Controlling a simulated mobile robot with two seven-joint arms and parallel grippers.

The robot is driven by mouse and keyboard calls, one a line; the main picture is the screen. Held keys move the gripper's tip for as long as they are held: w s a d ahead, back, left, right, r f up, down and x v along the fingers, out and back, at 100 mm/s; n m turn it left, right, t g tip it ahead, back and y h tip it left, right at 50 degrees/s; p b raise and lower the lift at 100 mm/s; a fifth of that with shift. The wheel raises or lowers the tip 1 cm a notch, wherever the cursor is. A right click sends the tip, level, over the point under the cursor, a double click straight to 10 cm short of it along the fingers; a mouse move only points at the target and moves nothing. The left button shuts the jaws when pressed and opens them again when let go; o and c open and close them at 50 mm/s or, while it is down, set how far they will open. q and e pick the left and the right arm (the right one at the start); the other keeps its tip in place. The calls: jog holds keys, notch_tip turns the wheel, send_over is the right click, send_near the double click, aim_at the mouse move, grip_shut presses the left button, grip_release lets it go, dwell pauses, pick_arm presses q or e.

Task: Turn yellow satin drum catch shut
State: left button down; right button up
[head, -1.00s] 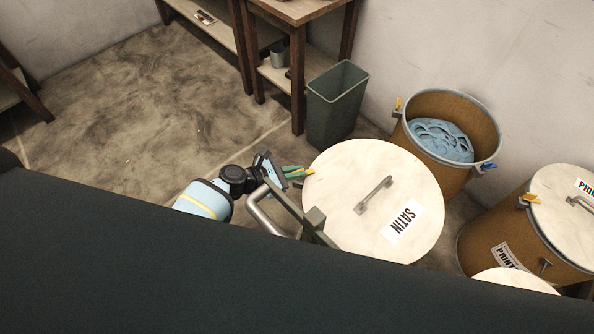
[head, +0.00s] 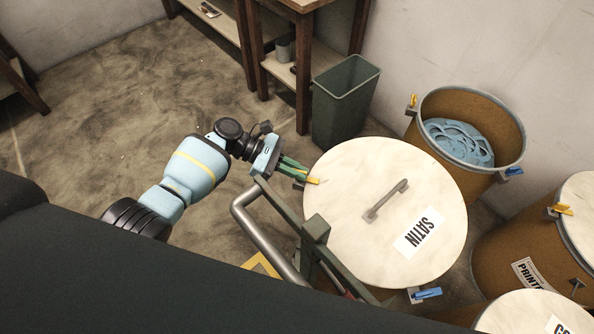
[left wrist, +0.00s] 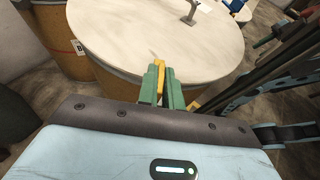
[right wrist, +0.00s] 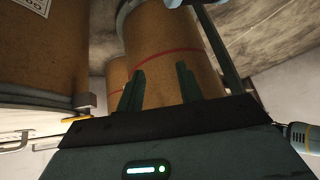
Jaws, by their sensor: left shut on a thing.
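The satin drum's white round lid (head: 370,250) carries a SATIN label and a grey bar handle. Its yellow catch (head: 314,181) is at the left rim. My left gripper (head: 297,170) reaches in from the left and is shut on this catch, whose yellow tip shows past the green fingers over the rim. The left wrist view also shows the yellow catch (left wrist: 161,72) between the fingers, which hide part of it. The drum's blue catch (head: 428,293) is at the near rim. My right gripper (right wrist: 160,88) shows only in its wrist view, with its fingers apart and nothing visible between them.
An open drum (head: 418,132) with blue material stands behind. A print drum (head: 495,250) is at right and another white lid (head: 530,310) lies nearer. A grey bin (head: 345,105) stands behind left. A metal handle frame (head: 262,240) is close to my left gripper. Floor at left is clear.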

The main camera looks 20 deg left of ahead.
pick_arm(q)
jog(key=shift+g, duration=0.3)
jog(key=c, duration=1.6)
grip_release()
jog(key=shift+o, duration=0.2)
jog(key=shift+a+r, duration=0.15)
jog(key=shift+a, duration=0.15)
jog(key=v, duration=0.7)
